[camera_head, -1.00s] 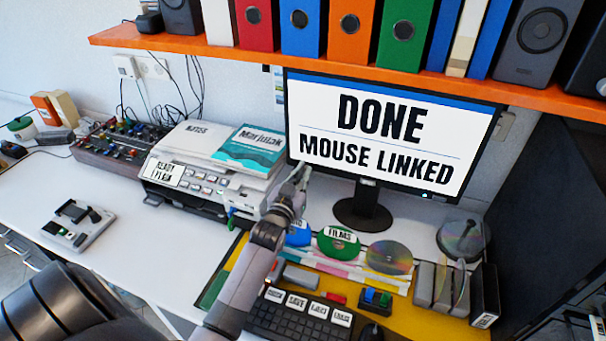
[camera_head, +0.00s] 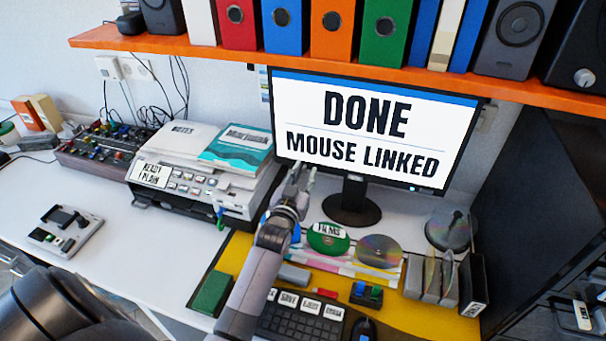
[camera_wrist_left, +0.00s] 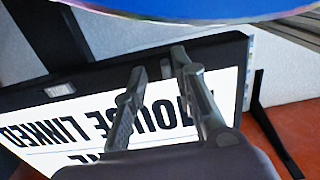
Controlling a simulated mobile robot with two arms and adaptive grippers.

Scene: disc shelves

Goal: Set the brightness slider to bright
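The monitor (camera_head: 350,177) stands at the back centre; its screen reads "DONE MOUSE LINKED". It also shows upside down in the left wrist view (camera_wrist_left: 237,62). I cannot make out a brightness slider in these views. My left gripper (camera_head: 302,178) is raised in front of the monitor's lower left edge. In the left wrist view the gripper's (camera_wrist_left: 160,65) two fingers are apart with nothing between them. I cannot tell whether it touches the monitor. My right gripper is not in view.
A printer (camera_head: 187,205) stands left of the monitor, with a knobbed panel (camera_head: 75,158) beyond it. A small grey device (camera_head: 55,238) lies on the white desk. Discs (camera_head: 379,251), a keyboard (camera_head: 290,322) and a mouse (camera_head: 363,329) are in front. An orange shelf (camera_head: 300,62) hangs above.

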